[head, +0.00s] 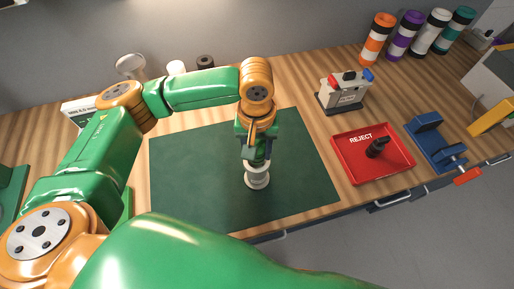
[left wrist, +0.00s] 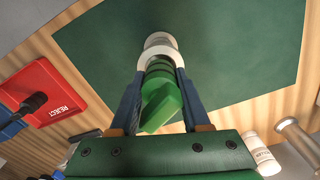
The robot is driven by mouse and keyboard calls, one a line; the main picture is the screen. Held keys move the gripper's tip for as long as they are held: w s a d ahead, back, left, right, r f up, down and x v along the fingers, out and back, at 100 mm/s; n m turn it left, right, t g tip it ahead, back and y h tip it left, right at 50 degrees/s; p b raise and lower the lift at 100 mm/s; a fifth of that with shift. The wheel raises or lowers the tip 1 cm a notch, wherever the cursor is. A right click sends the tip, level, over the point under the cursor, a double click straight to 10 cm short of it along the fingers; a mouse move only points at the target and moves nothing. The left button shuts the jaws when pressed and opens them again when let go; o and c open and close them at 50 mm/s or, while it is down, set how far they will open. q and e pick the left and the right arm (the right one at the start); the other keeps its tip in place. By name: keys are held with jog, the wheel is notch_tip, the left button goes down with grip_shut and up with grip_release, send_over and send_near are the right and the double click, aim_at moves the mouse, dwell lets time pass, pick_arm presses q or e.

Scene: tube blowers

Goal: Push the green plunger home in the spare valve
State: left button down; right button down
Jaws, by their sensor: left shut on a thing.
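The spare valve, a white ringed body (head: 257,181), stands on the dark green mat (head: 190,165) under my left gripper (head: 256,158). In the left wrist view the white valve (left wrist: 158,42) lies just beyond the fingertips. The left gripper (left wrist: 160,72), pointing down, is shut on the green plunger (left wrist: 161,104), whose ridged stem and flat green end show between the blue fingers. The stem lines up with the white ring and meets it in the picture; how deep it sits is hidden. My right gripper is not in view.
A red REJECT tray (head: 347,145) with a black part (head: 377,148) sits right of the mat. Behind it is a grey block with coloured tops (head: 343,92); a blue clamp (head: 435,142) is farther right. Several striped cylinders line the back. The mat around the valve is clear.

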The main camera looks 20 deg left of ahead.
pick_arm(q)
jog(key=shift+r+p, duration=0.1)
jog(key=shift+p, duration=0.35)
jog(key=shift+f+b, duration=0.3)
jog(key=shift+f, duration=0.7)
jog(key=shift+c, duration=1.4)
grip_release()
notch_tip(320, 180, up, 7)
jog(key=shift+r+b, duration=0.15)
jog(key=shift+b, duration=0.4)
